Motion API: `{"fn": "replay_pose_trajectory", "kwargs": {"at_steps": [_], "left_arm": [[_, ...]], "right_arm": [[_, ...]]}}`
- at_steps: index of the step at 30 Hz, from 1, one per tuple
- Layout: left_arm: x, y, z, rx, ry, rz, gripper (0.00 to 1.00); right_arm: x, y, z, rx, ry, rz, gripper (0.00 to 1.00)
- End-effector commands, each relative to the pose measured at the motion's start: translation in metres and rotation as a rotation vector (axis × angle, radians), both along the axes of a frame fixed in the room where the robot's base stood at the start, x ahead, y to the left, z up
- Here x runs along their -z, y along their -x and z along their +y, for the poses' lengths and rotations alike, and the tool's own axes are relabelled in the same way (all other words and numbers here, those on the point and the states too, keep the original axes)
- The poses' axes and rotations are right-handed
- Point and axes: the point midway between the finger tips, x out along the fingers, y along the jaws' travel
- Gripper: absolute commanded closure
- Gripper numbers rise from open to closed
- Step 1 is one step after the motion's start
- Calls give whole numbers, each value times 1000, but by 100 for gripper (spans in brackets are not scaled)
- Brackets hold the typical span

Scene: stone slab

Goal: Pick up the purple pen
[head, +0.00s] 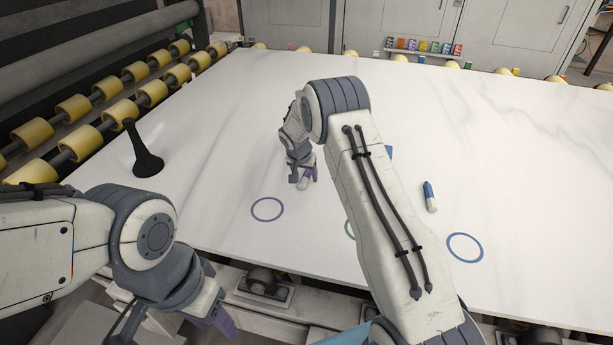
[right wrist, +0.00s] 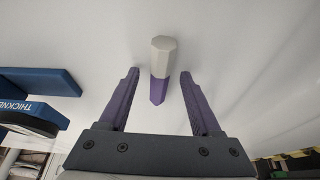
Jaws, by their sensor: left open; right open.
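The purple pen (right wrist: 159,90) has a purple end and a pale grey-white end. In the right wrist view it lies between the two purple fingers of my right gripper (right wrist: 160,76), with a gap on each side, and its pale end reaches past the fingertips. In the head view my right gripper (head: 304,176) is low over the slab at the pen, whose pale part (head: 302,186) shows below the fingers. My right gripper is open. My left gripper (head: 226,320) is open, off the slab's front edge at the lower left, away from the pen.
On the white slab (head: 225,130) are a purple ring (head: 267,209), a blue ring (head: 465,247), a green ring mostly hidden by my right arm, a blue-and-white pen (head: 430,197) and a black stand-like object (head: 146,160). Blue blocks (right wrist: 40,82) are left in the wrist view.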

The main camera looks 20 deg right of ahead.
Motion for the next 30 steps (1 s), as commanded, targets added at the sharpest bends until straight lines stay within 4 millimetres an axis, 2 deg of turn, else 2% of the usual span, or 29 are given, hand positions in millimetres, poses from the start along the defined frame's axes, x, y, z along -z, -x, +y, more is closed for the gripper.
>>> {"fn": "replay_pose_trajectory", "kwargs": {"at_steps": [2, 6, 7, 17, 20, 30], "left_arm": [[0, 0, 0, 0, 0, 0, 50], [0, 0, 0, 0, 0, 0, 50], [0, 0, 0, 0, 0, 0, 50], [1, 0, 0, 0, 0, 0, 50], [3, 0, 0, 0, 0, 0, 50], [11, 0, 0, 0, 0, 0, 50]], "right_arm": [[0, 0, 0, 0, 0, 0, 39], [0, 0, 0, 0, 0, 0, 92], [0, 0, 0, 0, 0, 0, 100], [-4, 0, 0, 0, 0, -2, 100], [-15, -1, 0, -1, 1, -3, 100], [-80, -1, 0, 0, 0, -4, 100]]}}
